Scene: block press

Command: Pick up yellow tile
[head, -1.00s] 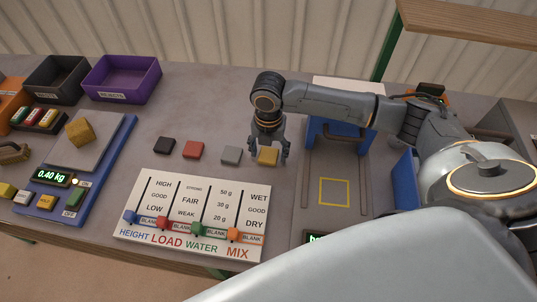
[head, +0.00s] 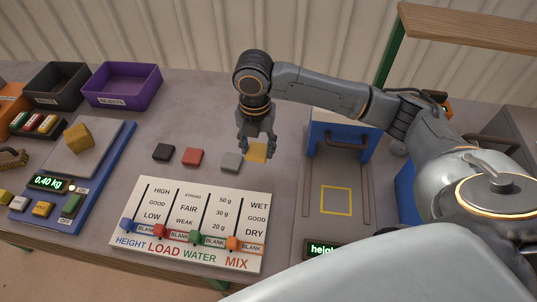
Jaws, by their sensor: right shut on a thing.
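The yellow tile (head: 257,152) is a small flat square between the fingertips of my right gripper (head: 257,149). The right gripper points down and is shut on the tile. A grey tile (head: 231,162) lies on the table just left of it, with a red tile (head: 192,156) and a black tile (head: 163,151) further left in a row. Whether the yellow tile is clear of the table is hard to tell, though it sits higher in the picture than before. My left gripper is not in view.
A white slider board (head: 190,222) lies in front of the tiles. A blue press (head: 340,130) with a yellow-outlined square (head: 336,200) stands to the right. A scale with a yellow block (head: 79,137) is at left. Black (head: 55,87) and purple (head: 122,87) bins stand behind.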

